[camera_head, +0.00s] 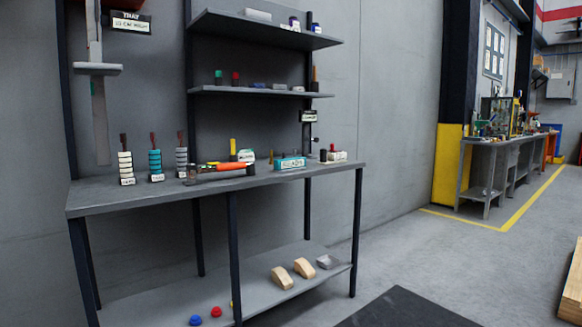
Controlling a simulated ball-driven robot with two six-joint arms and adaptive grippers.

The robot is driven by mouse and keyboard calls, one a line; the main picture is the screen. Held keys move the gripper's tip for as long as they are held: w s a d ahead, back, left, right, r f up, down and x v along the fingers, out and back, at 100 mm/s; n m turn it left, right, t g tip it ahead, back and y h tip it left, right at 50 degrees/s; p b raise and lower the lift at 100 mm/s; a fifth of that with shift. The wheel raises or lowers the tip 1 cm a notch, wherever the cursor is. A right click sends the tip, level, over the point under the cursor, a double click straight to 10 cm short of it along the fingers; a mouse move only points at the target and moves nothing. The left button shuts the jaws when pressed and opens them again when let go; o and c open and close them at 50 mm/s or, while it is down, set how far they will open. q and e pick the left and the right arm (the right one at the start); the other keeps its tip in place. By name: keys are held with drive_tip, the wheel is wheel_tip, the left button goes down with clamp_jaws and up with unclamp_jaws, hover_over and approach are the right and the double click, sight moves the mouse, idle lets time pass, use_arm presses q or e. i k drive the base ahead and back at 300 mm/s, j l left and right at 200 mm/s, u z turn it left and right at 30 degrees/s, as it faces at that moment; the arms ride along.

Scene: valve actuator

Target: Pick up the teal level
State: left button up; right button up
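The teal level (290,163) appears as a small teal block-shaped thing with pale markings. It lies on the grey workbench top (110,197), right of the middle and near the front edge. Nothing covers it in this view. Neither of my grippers is in view.
Left of the level lies an orange-handled tool (222,170). Further left stand a white stack (125,167), a teal stack (155,163) and a grey stack (181,161). Shelves (265,92) hang above the bench. A dark mat (400,310) lies on the floor in front.

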sight(296, 162)
drive_tip(key=i+z, duration=0.15)
drive_tip(key=i, duration=0.55)
drive_tip(key=i+z, duration=0.2)
drive_tip(key=i, duration=0.35)
drive_tip(key=i+z, duration=0.2)
drive_tip(key=i, duration=0.3)
drive_tip(key=i+z, duration=0.25)
drive_tip(key=i, duration=0.3)
drive_tip(key=i+j+z, duration=0.2)
drive_tip(key=i, duration=0.3)
drive_tip(key=i+l+u, duration=0.1)
drive_tip(key=i, duration=0.8)
